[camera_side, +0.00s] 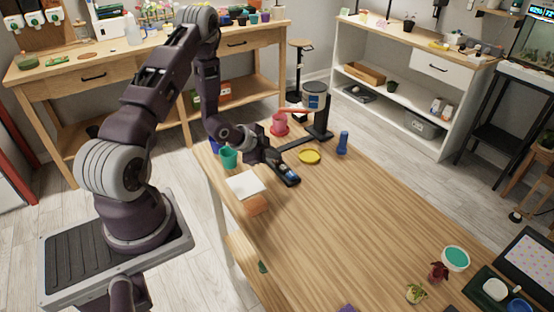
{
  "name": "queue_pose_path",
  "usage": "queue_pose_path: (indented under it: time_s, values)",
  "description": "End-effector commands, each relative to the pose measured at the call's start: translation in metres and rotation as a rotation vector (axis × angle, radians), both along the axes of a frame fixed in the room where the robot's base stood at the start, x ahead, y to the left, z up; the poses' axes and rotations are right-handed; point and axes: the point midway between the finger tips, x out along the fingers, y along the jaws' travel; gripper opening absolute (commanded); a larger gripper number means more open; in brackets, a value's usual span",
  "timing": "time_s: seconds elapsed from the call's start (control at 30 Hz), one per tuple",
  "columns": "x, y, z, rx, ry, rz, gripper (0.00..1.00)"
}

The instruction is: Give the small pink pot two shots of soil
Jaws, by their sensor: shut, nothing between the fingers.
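A small pink pot (279,125) stands at the far left end of the table, just left of a dispenser. The dispenser (314,97) is a dark canister with a lighter band on a black stand, with an orange-red bar sticking out to its left above the pot. The soil and the inside of the pot cannot be made out. My gripper (288,174) is shut and empty, low over the table in front of the pot and dispenser, apart from the pot. Dark parts of my wrist lie close to the pot's near side.
A teal pot (228,158), a white square (246,185) and an orange pot (257,205) lie left of my gripper. A yellow saucer (309,156) and blue bottle (343,142) stand to its right. Several plants and trays crowd the near right corner. The table's middle (350,220) is clear.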

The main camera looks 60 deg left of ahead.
Motion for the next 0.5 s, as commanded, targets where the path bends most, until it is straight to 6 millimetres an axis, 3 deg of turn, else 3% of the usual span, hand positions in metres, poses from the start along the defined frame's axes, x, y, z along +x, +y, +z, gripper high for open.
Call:
queue_pose_path:
  time_s: [0.5]
  values:
    - [0.0,0.0,0.018,0.0,0.0,0.0,0.0]
